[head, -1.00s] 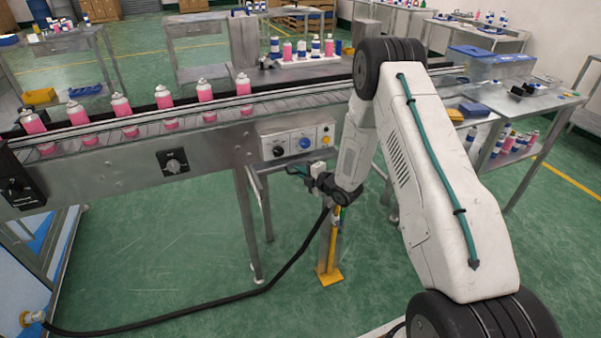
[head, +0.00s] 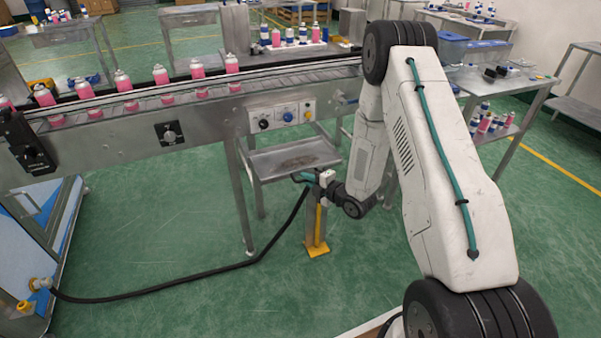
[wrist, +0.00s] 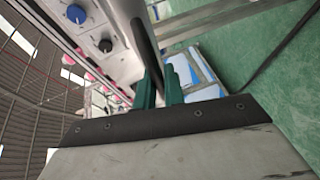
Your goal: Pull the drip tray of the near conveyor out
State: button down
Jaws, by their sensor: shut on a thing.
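The drip tray (head: 292,157), a shallow grey metal tray with a dark stain inside, sticks out from under the near conveyor (head: 205,148) in the head view, below its control panel. It looks level. My gripper (head: 306,178) is at the tray's front edge, shut on it. In the wrist view the green fingers of my gripper (wrist: 160,92) close around a dark strip at the tray's edge. The exact grip is partly hidden, and so is the tray's back end under the conveyor.
Pink spray cans (head: 197,68) stand in a row on the conveyor. A post with a yellow foot (head: 317,249) stands below my gripper. A black hose (head: 170,295) runs across the green floor. A side table (head: 520,88) with blue bins is at right.

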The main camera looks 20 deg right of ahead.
jog(key=s, duration=0.6)
jog(key=shift+f, duration=0.1)
jog(key=c, duration=1.5)
grip_release()
jog(key=v, duration=0.7)
jog(key=shift+s+r, duration=0.2)
jog(key=shift+s, duration=0.15)
